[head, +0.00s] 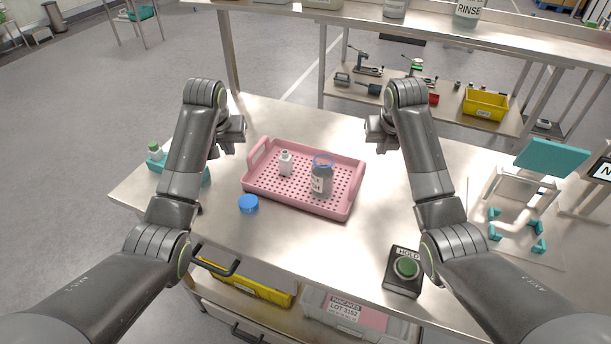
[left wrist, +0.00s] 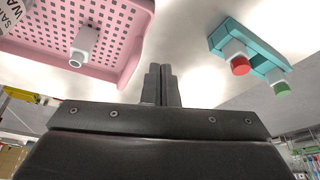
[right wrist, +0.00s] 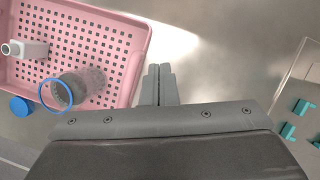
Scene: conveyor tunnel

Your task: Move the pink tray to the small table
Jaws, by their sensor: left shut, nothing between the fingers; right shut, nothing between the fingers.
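The pink tray (head: 272,198) is perforated, with raised handles at its left and right ends, and rests on the steel table. A small white bottle (head: 286,163) and a clear grey jar (head: 321,180) with a blue rim stand in it. My left gripper (head: 238,136) is shut and empty beyond the tray's left end; in the left wrist view the tray (left wrist: 125,62) lies left of the fingers. My right gripper (head: 376,133) is shut and empty beyond the right end; in the right wrist view the tray (right wrist: 135,60) lies left of the fingers.
A blue cap (head: 249,204) lies in front of the tray. A teal rack (left wrist: 262,55) with capped vials stands at the left edge. The HOLD button box (head: 404,271) and teal corner pieces (head: 538,244) are at right. A steel shelf (head: 300,20) crosses the back.

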